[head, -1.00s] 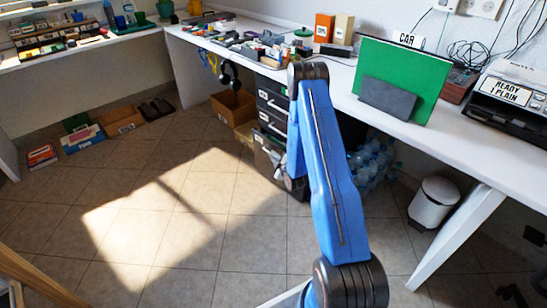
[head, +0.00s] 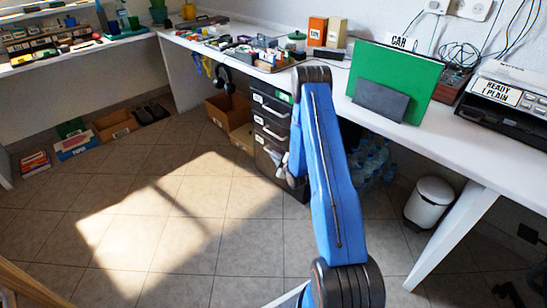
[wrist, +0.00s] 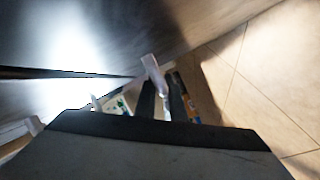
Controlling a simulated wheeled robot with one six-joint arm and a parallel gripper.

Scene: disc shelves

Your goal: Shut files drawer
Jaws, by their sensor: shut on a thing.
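The dark drawer cabinet (head: 270,112) stands under the desk in the head view, partly behind my arm. Its lowest, taller front (head: 266,155), which I take for the files drawer, looks about flush with the fronts above, though my arm hides its right part. My gripper (wrist: 161,92) shows two dark fingers in the wrist view, shut on a pale handle (wrist: 152,67) beside a dark glossy front (wrist: 75,45). In the head view my gripper is at the lowest drawer, mostly hidden by my arm.
Cardboard boxes (head: 228,108) stand left of the cabinet. Water bottles (head: 368,162) and a white bin (head: 428,203) are to the right. The tiled floor (head: 185,215) in front is clear. The white desk (head: 335,75) above is cluttered.

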